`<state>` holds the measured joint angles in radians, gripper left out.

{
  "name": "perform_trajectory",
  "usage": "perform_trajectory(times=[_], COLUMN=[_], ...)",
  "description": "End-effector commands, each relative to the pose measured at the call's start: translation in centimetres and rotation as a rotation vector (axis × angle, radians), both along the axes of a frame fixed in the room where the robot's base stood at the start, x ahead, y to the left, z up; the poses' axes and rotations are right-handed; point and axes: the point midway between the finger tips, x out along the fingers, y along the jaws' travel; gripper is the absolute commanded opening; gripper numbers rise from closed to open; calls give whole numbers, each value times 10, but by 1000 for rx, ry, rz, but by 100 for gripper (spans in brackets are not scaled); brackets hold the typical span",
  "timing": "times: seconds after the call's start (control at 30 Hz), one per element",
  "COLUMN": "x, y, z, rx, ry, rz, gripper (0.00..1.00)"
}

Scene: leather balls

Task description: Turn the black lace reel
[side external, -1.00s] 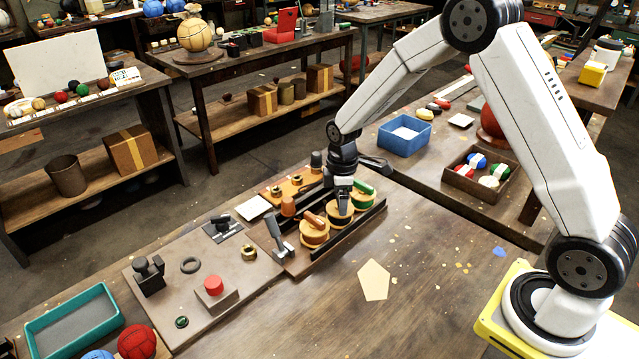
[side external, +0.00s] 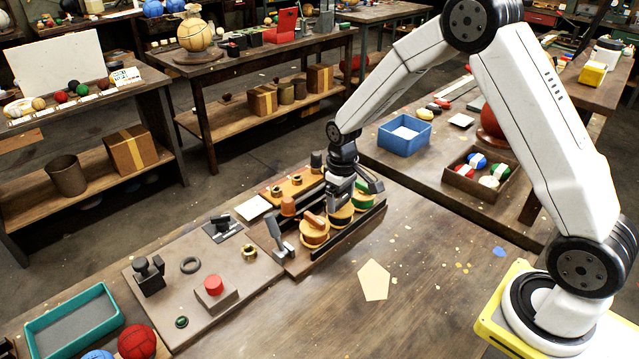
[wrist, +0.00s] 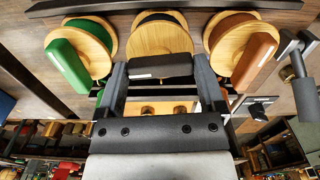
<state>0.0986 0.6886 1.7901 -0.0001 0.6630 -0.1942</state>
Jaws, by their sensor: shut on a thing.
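The black lace reel (wrist: 157,38) is the middle of three wooden-flanged reels in the wrist view. In the side external view its wooden disc (side external: 341,215) shows below my gripper. My gripper (wrist: 161,74) is shut on the reel's black handle (wrist: 160,66), with one finger on each side of it. In the side external view my gripper (side external: 340,201) points down over the middle reel and hides its handle. The green reel (wrist: 88,45) and the brown reel (wrist: 240,45) sit on either side, both untouched.
Dark rails (side external: 348,231) run along the reels. A metal lever (side external: 279,240) stands close beside the brown reel. A panel with a red button (side external: 213,285) lies to the left.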

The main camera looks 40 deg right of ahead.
Motion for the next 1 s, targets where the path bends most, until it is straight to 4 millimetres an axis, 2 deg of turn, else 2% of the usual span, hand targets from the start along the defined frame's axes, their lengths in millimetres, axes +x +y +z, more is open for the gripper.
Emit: perform_trajectory(times=[0.2, 0.4, 0.9, 0.93, 0.97, 1.0], x=[0, 0, 0, 0, 0, 0], y=[0, 0, 0, 0, 0, 0], z=[1, 1, 1, 1, 1, 1], rx=[0, 0, 0, 0, 0, 0], ry=[-1, -1, -1, -1, -1, -1], rz=[-148, -224, -250, -249, -249, -249], gripper=[29, 29, 29, 94, 100, 100])
